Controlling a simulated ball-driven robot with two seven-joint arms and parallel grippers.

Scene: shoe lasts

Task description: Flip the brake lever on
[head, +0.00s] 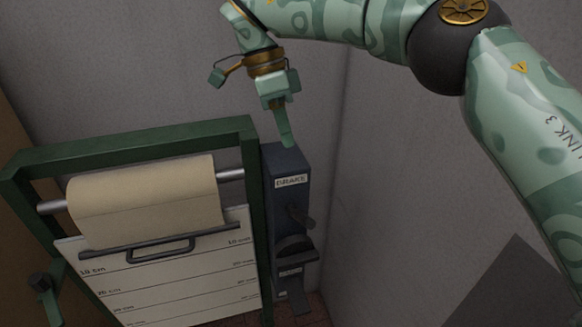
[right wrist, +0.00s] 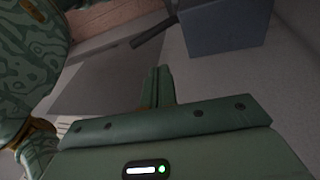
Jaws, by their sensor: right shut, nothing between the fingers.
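The brake box (head: 286,166) is a dark blue-grey housing with a white BRAKE label, mounted by the wall in the head view. My right gripper (head: 286,141) is shut and empty, fingers pointing down, at or just above the box top; contact cannot be told. In the right wrist view, the shut fingers (right wrist: 158,84) show at the centre, the box (right wrist: 225,32) at upper right and a dark bar like the lever (right wrist: 155,30) left of it. My left gripper is not in view.
A green frame (head: 257,215) with a paper roll (head: 145,198) and a marked white board (head: 215,283) stands close left of the box. A grey wall (head: 400,215) rises to the right. A dark curved part (head: 295,247) sits below the lever.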

